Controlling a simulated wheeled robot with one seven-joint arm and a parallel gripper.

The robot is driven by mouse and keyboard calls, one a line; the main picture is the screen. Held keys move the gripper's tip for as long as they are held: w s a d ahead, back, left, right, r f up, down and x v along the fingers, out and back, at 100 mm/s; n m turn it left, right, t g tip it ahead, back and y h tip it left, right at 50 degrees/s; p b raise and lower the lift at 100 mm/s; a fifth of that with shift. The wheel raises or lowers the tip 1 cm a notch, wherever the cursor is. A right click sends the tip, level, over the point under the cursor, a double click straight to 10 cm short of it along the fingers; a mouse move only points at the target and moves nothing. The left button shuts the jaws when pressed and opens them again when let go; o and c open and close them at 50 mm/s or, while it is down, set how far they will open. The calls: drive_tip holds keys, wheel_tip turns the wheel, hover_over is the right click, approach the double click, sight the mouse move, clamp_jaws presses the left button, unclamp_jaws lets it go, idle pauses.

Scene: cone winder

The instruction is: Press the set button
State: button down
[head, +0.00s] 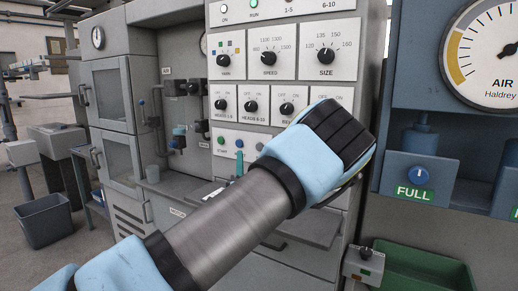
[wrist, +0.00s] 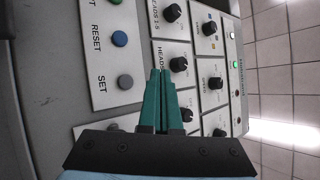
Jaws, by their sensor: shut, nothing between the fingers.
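The set button (wrist: 125,82) is a grey round button beside the label SET on a pale panel in the wrist view. In the head view a grey button (head: 259,146) sits at the right end of the button row, just above my forearm. My gripper (wrist: 160,72) is shut and empty, its green fingers together. In the wrist view its tips appear to the right of the set button, over the HEADS knob area, with no visible contact. In the head view my wrist and forearm hide most of the gripper and the panel below the buttons.
The blue reset button (wrist: 119,39) is beside the set button. Black knobs, including the size knob (head: 326,56), cover the panel above. A blue cabinet with an air gauge (head: 487,52) and a green bin (head: 415,270) stand at right. Open floor lies left, around a grey bin (head: 47,219).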

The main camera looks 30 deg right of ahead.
approach(257, 144)
drive_tip(key=w+r, duration=0.3)
drive_tip(key=shift+w+d+r+b, duration=0.35)
drive_tip(key=shift+w+d+b, duration=0.05)
drive_tip(key=shift+d+b, duration=0.15)
drive_tip(key=shift+w+d+f, duration=0.1)
idle(1.7)
drive_tip(key=shift+w+d+b, duration=0.1)
drive_tip(key=shift+d+b, duration=0.1)
drive_tip(key=shift+b, duration=0.3)
drive_tip(key=shift+w+d+b, duration=0.2)
drive_tip(key=shift+d+b, duration=0.15)
drive_tip(key=shift+d, duration=0.05)
idle(0.4)
drive_tip(key=shift+a, duration=0.1)
drive_tip(key=shift+s+a, duration=0.4)
drive_tip(key=shift+a, duration=0.25)
